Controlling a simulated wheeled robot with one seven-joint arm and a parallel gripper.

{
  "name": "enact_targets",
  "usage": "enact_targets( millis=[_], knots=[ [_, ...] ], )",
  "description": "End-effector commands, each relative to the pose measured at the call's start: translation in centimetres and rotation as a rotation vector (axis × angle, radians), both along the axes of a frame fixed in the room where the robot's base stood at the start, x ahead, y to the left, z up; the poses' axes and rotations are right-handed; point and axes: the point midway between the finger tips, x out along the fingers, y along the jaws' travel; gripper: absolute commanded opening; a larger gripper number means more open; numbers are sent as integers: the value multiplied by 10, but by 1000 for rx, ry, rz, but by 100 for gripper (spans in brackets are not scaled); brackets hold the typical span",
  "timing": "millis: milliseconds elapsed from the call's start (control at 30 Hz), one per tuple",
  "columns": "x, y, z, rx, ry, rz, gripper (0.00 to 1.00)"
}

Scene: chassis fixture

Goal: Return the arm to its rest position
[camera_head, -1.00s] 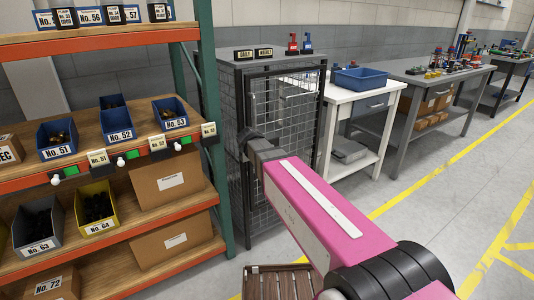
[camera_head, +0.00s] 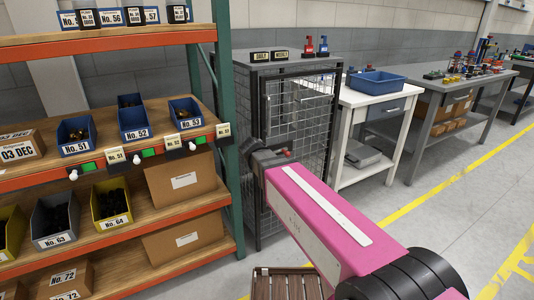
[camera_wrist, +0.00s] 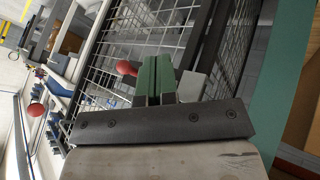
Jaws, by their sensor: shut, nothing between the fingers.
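My pink arm (camera_head: 325,215) reaches forward from the lower right in the head view. My gripper (camera_head: 268,160) is at its far end, in front of the wire-mesh cage cabinet. In the wrist view my gripper (camera_wrist: 156,64) shows two green fingers side by side, shut with nothing between them. A red round knob (camera_wrist: 126,67) appears just left of the fingers in the wrist view. I cannot tell whether it touches them.
A shelf rack (camera_head: 110,250) with labelled bins and boxes stands at left. The mesh cabinet (camera_head: 300,120) stands beside it. A white table (camera_head: 360,98) with a blue tray (camera_head: 376,82) and a grey workbench (camera_head: 450,80) follow to the right. A slatted wooden surface (camera_head: 285,285) lies below my arm. The right floor is clear.

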Motion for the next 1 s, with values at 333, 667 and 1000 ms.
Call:
enact_targets(
  millis=[333, 667, 1000],
  knots=[
    [-47, -102, -74, 123, 254, -97, 0],
    [-114, -179, -134, 335, 479, -171, 0],
    [-136, -197, -149, 423, 537, -185, 0]
  ],
)
